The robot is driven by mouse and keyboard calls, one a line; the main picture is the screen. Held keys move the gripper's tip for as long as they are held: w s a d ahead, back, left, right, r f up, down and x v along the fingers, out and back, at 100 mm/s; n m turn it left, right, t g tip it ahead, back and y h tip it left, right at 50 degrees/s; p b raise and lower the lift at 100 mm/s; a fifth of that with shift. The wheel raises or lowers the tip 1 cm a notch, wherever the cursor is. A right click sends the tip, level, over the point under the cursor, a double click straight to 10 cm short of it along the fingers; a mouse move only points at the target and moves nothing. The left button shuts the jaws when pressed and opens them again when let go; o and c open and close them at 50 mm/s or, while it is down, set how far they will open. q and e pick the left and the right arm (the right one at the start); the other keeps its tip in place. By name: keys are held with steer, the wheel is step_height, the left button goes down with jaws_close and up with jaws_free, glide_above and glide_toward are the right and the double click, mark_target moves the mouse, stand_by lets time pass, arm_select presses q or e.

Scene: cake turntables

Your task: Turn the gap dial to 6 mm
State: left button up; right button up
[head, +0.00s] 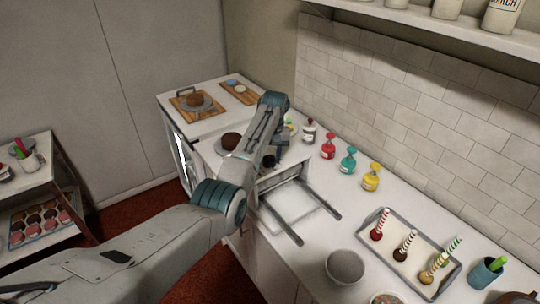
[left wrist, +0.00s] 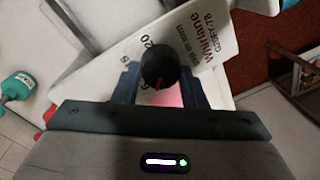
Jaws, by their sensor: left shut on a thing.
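The gap dial (left wrist: 159,66) is a round black knob with a red pointer mark, in the left wrist view. It sits on a white panel (left wrist: 205,38) printed with "Whirlane", "gap in mm" and numbers, including 20. My left gripper (left wrist: 160,84) is shut on the dial, one finger on each side. The fingers cover part of the scale, and I cannot tell which number the pointer marks. In the head view my left gripper (head: 270,161) is at the white machine, and the arm hides much of the panel. My right gripper is not in view.
A pale tray with two dark rails (head: 316,200) extends from the machine. Red, teal and yellow bottles (head: 348,160) stand along the tiled wall. A grey bowl (head: 345,267) and a tray of striped-handled tools (head: 452,283) stand at the right. A brown cake (head: 230,141) is behind the arm.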

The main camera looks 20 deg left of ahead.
mark_target(272, 157)
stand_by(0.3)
arm_select(q)
steer(key=o, duration=1)
steer(key=r+b, duration=0.1)
steer(key=r, duration=0.1)
steer(key=r+b, duration=0.1)
steer(key=r, duration=0.2)
steer(key=r+b, duration=0.2)
steer(key=r, duration=0.1)
steer(key=shift+w+d, duration=0.15)
steer(key=shift+d, duration=0.15)
step_height(272, 157, up, 3)
steer(key=shift+f+p, duration=0.1)
steer(key=shift+p, duration=0.65)
steer(key=shift+d, duration=0.1)
